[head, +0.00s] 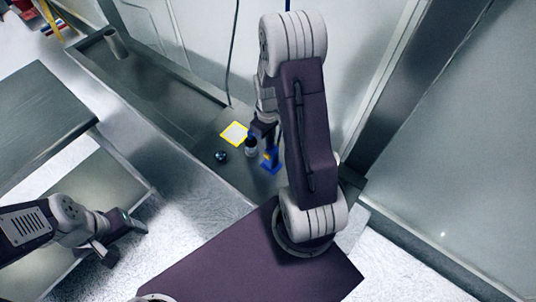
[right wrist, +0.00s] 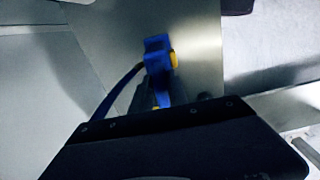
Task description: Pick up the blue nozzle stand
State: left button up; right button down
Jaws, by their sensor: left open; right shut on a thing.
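The blue nozzle stand (head: 271,160) stands upright on the grey metal surface in the head view, with a small yellow part on it. It also shows in the right wrist view (right wrist: 157,55), a blue post with yellow at its side. My right gripper (head: 262,140) is at the stand, shut on it; its arm hides part of the contact in the head view. In the right wrist view the dark gripper body covers the lower part of the stand. My left gripper (head: 122,238) is open and empty at the left, far from the stand.

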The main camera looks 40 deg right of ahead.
dwell(0.5)
jog(key=shift+r, duration=2.15)
jog(key=s+r+p, duration=0.1)
jog(key=s+r, duration=0.6)
jog(key=s, duration=0.5)
jog(key=w+f, duration=0.2)
jog(key=w, duration=0.2)
jog(key=w+f, duration=0.3)
jog(key=w, duration=0.1)
jog(key=w+d+f, duration=0.1)
jog(key=w+f, duration=0.1)
jog(key=w, duration=0.2)
jog(key=shift+w+f, duration=0.1)
jog(key=shift+f, duration=0.2)
jog(key=shift+a+f, duration=0.35)
jog(key=shift+a, duration=0.15)
jog(key=shift+f, duration=0.1)
